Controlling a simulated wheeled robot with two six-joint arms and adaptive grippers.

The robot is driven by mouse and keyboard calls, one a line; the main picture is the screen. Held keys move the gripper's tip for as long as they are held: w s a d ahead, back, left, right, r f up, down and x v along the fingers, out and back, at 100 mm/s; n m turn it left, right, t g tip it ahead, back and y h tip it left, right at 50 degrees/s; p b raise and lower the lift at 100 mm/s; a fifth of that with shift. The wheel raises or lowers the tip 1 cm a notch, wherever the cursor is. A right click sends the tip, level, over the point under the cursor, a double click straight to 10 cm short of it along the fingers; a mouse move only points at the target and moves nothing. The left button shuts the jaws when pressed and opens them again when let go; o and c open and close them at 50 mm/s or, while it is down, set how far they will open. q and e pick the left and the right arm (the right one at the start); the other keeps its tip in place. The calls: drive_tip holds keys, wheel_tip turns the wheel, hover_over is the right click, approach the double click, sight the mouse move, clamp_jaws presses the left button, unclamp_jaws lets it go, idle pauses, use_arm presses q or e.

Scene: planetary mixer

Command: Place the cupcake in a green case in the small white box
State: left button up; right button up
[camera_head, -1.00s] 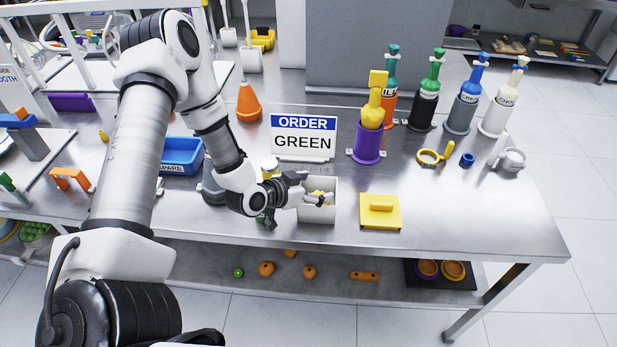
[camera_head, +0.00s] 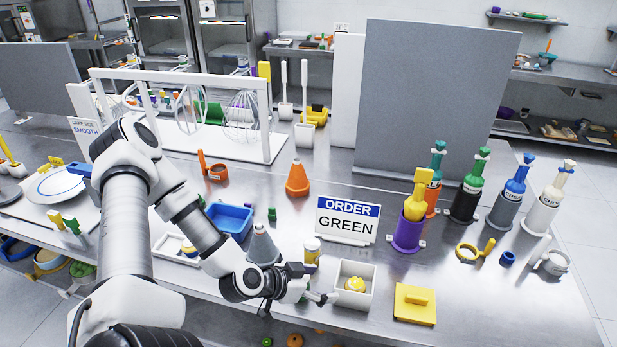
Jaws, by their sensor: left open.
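The small white box (camera_head: 344,300) stands on the table in front of the order sign. A cupcake with a yellow top (camera_head: 355,284) sits inside it; the box wall hides its lower part, so I cannot tell its case colour. My left gripper (camera_head: 322,298) is open and empty at the left wall of the box, apart from the cupcake. I cannot tell whether a fingertip touches the box wall. My right gripper is not in view.
The order sign (camera_head: 347,220) reads GREEN. A yellow lid-like block (camera_head: 415,304) lies right of the box. A small yellow-and-white jar (camera_head: 312,250), a grey cone (camera_head: 263,247) and a blue tray (camera_head: 232,221) stand behind my left gripper. Bottles line the right.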

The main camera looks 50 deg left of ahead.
use_arm(q)
drive_tip(key=s+d+f+n+g+y, duration=0.1)
drive_tip(key=s+d+f+g, duration=0.4)
drive_tip(key=s, duration=0.3)
drive_tip(key=s+d+f+n+g+y, duration=0.2)
drive_tip(key=s+d+f+g, duration=0.3)
drive_tip(key=s+f, duration=0.2)
drive_tip(key=shift+s+d+f+g, duration=0.35)
drive_tip(key=shift+s+f+g, duration=0.05)
drive_tip(key=shift+s, duration=0.15)
drive_tip(key=shift+d, duration=0.1)
